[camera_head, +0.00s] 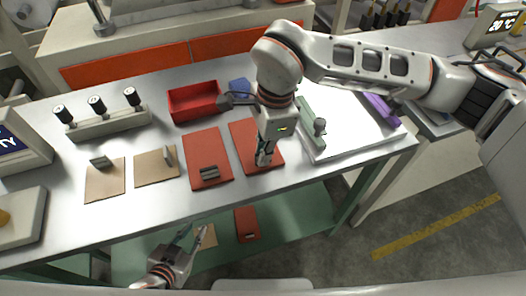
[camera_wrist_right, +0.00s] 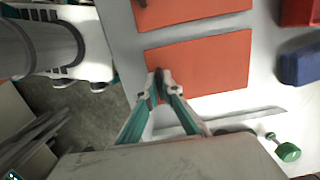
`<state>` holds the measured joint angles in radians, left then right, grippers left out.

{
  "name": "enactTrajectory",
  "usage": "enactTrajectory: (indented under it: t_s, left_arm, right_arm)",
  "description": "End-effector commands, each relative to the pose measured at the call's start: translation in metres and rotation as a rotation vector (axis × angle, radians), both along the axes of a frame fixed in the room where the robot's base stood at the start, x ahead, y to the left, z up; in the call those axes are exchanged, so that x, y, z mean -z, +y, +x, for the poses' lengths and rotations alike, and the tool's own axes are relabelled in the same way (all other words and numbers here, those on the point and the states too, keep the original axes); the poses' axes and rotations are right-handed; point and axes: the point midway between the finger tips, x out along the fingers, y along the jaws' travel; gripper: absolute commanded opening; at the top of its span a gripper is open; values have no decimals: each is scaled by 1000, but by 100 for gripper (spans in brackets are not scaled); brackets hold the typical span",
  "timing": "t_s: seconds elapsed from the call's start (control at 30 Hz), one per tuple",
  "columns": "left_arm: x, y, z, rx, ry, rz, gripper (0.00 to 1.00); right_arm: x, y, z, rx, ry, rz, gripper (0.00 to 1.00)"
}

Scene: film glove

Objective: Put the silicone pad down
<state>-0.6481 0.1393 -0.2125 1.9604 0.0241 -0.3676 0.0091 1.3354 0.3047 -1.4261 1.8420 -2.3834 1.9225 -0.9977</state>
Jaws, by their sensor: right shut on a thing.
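A red-orange pad (camera_head: 250,140), which I take for the silicone pad, is flat at the table's front middle, below my right gripper (camera_head: 264,158). In the right wrist view the pad (camera_wrist_right: 215,62) spreads beyond the fingertips (camera_wrist_right: 160,86). They are shut on a small dark grip (camera_wrist_right: 158,74) at the pad's near edge. The fingers hide most of this grip. I cannot tell whether the pad touches the table or hovers just above it. My left gripper (camera_head: 190,238) is open and empty, low in front of the table.
A second red pad (camera_head: 205,145) with a grey grip lies just left. Two tan pads (camera_head: 105,185) lie farther left. A red bin (camera_head: 193,101) and blue item (camera_head: 240,86) are behind. A white board (camera_head: 345,120) is at right. A lower green shelf (camera_head: 290,220) holds another red piece.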

Motion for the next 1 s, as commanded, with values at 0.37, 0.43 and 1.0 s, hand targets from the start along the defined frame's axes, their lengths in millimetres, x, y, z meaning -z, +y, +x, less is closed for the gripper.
enactTrajectory:
  t_s: [0.37,0.43,1.0]
  left_arm:
    - [2,0,-1,0,2,1,22]
    - [2,0,-1,0,2,1,22]
    - [1,0,0,0,-2,-1,22]
  right_arm:
    - [2,0,0,-1,0,0,23]
    - [2,0,0,-1,0,0,23]
    - [-55,-6,3,0,-6,1,23]
